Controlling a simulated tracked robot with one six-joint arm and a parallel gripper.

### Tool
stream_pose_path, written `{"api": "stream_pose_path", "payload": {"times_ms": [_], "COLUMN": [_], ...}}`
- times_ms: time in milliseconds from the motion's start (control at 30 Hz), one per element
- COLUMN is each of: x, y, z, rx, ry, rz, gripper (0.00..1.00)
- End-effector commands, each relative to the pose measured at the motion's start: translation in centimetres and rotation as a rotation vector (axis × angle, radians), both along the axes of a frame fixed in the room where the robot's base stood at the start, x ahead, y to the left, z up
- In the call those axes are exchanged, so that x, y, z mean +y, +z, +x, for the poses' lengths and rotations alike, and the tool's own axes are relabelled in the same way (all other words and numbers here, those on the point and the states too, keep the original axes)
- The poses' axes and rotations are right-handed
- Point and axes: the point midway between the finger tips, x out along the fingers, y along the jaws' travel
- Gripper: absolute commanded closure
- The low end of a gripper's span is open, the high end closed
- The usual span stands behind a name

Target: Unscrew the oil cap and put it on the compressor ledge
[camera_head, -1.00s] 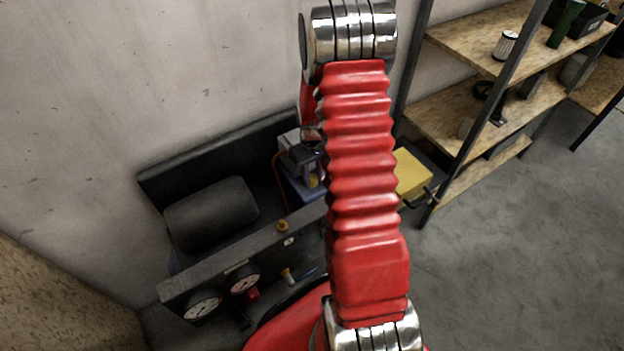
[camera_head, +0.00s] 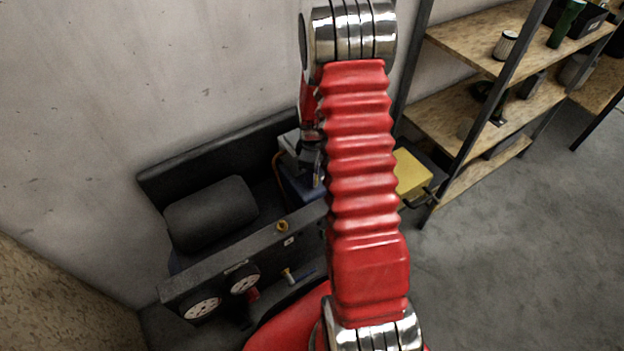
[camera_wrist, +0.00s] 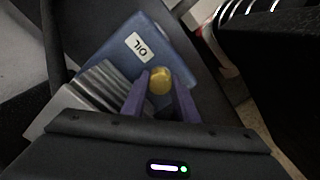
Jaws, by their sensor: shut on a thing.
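The yellow oil cap (camera_wrist: 160,82) sits between the two purple fingers of my gripper (camera_wrist: 161,79) in the wrist view. My gripper is shut on it. The cap is over or just at the blue compressor block (camera_wrist: 165,40), beside its white OIL label (camera_wrist: 138,46); I cannot tell whether it is still seated. In the head view my gripper (camera_head: 317,172) is low behind my red arm, at the blue block (camera_head: 299,188), and the cap is not clearly visible.
A dark cylindrical tank (camera_head: 211,212) lies behind the ledge. Two gauges (camera_head: 202,308) and a small valve (camera_head: 288,275) are on the front. A yellow box (camera_head: 411,175) and a shelf rack (camera_head: 480,120) stand to the right. The wall is close behind.

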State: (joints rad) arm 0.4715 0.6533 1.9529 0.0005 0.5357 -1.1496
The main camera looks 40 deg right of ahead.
Motion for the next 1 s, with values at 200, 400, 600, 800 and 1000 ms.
{"api": "stream_pose_path", "payload": {"times_ms": [200, 400, 600, 800, 1000], "x": [0.01, 0.01, 0.01, 0.01, 0.01], "y": [-0.02, -0.02, -0.02, -0.02, -0.02], "z": [-0.01, -0.01, -0.02, -0.02, -0.02], "rx": [0.000, 0.000, 0.000, 0.000, 0.000], "ry": [0.171, 0.329, 0.440, 0.444, 0.442], "rz": [0.000, 0.000, 0.001, 0.001, 0.001], "gripper": [1.00, 1.00, 1.00, 1.00, 0.61]}}
